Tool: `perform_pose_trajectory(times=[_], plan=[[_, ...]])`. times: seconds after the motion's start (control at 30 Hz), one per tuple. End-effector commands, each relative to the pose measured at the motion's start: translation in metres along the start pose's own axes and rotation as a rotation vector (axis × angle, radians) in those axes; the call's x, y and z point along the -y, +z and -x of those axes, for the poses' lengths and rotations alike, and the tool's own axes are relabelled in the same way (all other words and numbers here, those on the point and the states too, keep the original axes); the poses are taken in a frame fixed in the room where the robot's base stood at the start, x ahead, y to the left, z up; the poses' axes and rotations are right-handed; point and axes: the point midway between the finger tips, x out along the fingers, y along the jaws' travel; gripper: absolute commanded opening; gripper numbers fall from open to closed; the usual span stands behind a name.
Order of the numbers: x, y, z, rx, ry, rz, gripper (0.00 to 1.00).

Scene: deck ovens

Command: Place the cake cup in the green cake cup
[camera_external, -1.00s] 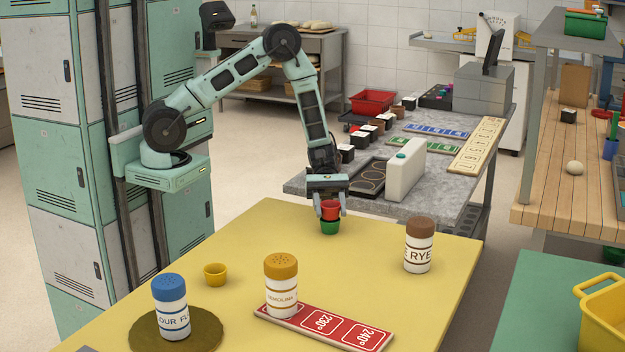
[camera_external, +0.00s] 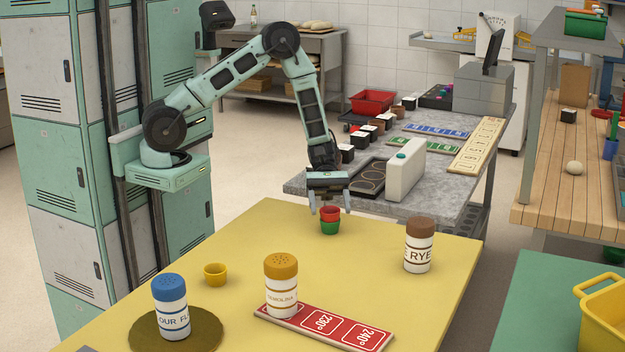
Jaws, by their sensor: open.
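A red cake cup (camera_external: 330,213) sits in the green cake cup (camera_external: 330,228) near the far edge of the yellow table (camera_external: 250,240). The red cup's upper part shows above the green one, and both look upright. My gripper (camera_external: 330,200) is open just above the red cup, with its fingers at either side near the rim. Whether a finger touches the cup cannot be told. A yellow cake cup (camera_external: 215,274) stands apart on the table at the left.
A blue-lidded shaker (camera_external: 171,308) stands on a round dark mat (camera_external: 205,332). An orange-lidded shaker (camera_external: 281,287) stands on a red temperature board (camera_external: 345,331). A brown-lidded shaker (camera_external: 419,245) stands at the right. The table between the yellow cup and the stacked cups is clear.

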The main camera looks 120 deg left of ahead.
Motion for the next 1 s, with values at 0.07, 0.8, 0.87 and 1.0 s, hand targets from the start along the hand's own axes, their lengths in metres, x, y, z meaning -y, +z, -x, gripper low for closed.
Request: perform_pose_trajectory(times=[0.07,0.8,0.87,1.0], plan=[[-0.002,-0.004,0.019,-0.004,0.009,0.000,0.68],[0.026,0.003,0.116,-0.135,-0.089,-0.086,0.68],[0.046,0.006,0.119,-0.234,-0.161,-0.159,0.68],[0.100,0.011,0.142,-0.505,-0.363,-0.395,0.68]])
